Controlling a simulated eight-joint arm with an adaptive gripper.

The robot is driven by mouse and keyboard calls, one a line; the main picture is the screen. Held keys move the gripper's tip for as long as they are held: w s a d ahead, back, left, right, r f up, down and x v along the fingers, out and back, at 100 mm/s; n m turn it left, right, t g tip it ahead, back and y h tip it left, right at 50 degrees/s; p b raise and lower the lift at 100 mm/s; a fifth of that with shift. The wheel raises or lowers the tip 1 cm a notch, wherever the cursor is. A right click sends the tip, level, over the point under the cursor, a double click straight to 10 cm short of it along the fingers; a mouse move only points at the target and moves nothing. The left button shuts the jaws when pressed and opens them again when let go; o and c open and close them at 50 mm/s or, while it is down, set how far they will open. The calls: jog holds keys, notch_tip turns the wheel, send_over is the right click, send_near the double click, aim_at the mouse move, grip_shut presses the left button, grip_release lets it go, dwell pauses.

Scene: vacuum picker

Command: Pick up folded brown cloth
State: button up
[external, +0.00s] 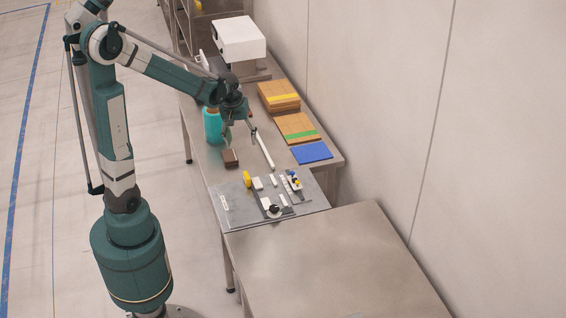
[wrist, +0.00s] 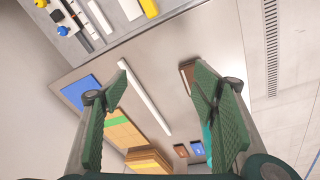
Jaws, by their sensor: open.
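The folded brown cloth (external: 231,157) is a small dark brown block shape on the metal table, left of a white bar. In the wrist view the cloth (wrist: 187,73) shows beside the tip of the right finger, which partly hides it. My gripper (external: 240,138) is open above the table, close over the cloth and the bar.
A white bar (external: 264,149) lies right of the cloth. A teal container (external: 212,126) stands behind it. A grey board (external: 235,208) with small parts is in front. Cardboard stacks (external: 298,128) and a blue sheet (external: 312,152) lie along the right side. A white machine (external: 238,40) stands behind.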

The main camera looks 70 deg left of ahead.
aim_at(229, 154)
jog(key=s+a+f+n, duration=0.1)
jog(key=a+f, duration=0.1)
jog(key=a, duration=0.2)
jog(key=a+f+n+g+p, duration=0.1)
jog(key=a+f+n, duration=0.1)
jog(key=a+f, duration=0.1)
jog(key=s+a+f+n+h+p, duration=0.1)
jog(key=a+f, duration=0.2)
jog(key=a, duration=0.3)
jog(key=shift+s+f+n+g, duration=0.25)
jog(key=shift+s+n+g, duration=0.05)
jog(key=shift+n+g, duration=0.1)
jog(key=shift+f, duration=0.1)
jog(key=shift+f, duration=1.25)
jog(key=shift+s+f+b, duration=0.15)
jog(key=shift+f+b, duration=0.45)
jog(key=shift+f, duration=2)
jog(key=shift+c, duration=0.4)
jog(key=c, duration=0.8)
